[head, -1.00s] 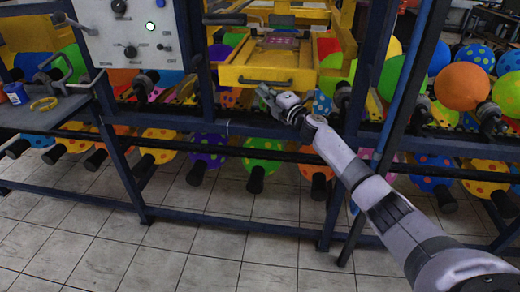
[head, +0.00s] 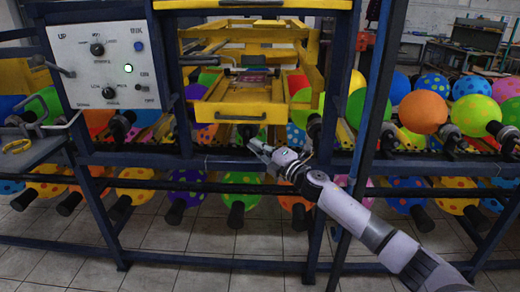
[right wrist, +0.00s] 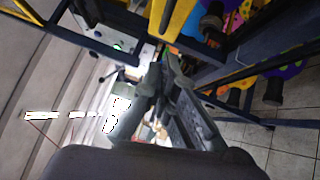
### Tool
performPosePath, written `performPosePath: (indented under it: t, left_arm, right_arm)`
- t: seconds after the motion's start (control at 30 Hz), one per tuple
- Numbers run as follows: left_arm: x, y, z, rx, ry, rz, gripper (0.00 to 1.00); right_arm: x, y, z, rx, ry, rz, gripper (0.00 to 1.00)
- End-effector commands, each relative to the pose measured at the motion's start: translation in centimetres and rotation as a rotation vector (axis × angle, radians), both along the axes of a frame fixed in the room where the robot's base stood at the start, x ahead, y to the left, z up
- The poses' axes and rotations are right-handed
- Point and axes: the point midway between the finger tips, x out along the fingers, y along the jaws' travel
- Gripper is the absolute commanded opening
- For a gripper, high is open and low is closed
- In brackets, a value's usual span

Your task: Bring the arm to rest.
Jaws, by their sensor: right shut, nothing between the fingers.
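My right gripper (head: 256,147) is in front of the machine, just below the yellow drawer (head: 237,112) in the head view. Its arm comes in from the lower right. In the right wrist view the gripper's fingers (right wrist: 166,85) are close together, with nothing held between them. Whether the gripper touches the drawer or the blue frame behind it I cannot tell. My left gripper is not in view.
A white control panel (head: 106,64) with knobs and a lit button is at the left. Blue posts (head: 366,110) and rails frame the machine. Colourful balloons (head: 422,112) on black holders line it. A grey side table (head: 30,150) holds a yellow ring (head: 17,146). Tiled floor lies in front.

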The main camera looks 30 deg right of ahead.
Motion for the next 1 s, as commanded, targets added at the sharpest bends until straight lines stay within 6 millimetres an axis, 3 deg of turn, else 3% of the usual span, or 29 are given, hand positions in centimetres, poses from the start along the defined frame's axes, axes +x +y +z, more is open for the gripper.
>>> performPosePath:
  t: [0.33, 0.47, 0.57, 0.77, 0.87, 1.0]
  left_arm:
    - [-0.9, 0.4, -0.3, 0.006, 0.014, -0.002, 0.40]
    - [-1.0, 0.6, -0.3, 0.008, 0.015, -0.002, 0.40]
    - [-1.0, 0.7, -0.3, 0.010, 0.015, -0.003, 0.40]
    - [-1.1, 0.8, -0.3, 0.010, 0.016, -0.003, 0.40]
    - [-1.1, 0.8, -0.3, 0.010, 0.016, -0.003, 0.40]
    - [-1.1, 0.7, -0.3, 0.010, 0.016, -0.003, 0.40]
  right_arm:
    - [-1.1, -0.2, -0.2, 0.003, 0.003, 0.000, 0.00]
    - [-1.0, -0.6, -3.1, 0.050, 0.049, -0.020, 0.00]
    - [-1.2, -1.4, -8.5, 0.144, 0.136, -0.061, 0.00]
    - [-4.4, -2.5, -23.3, 0.389, 0.372, -0.191, 0.00]
    - [-7.3, -2.5, -30.5, 0.498, 0.486, -0.266, 0.00]
    - [-12.6, -1.8, -39.8, 0.636, 0.640, -0.375, 0.00]
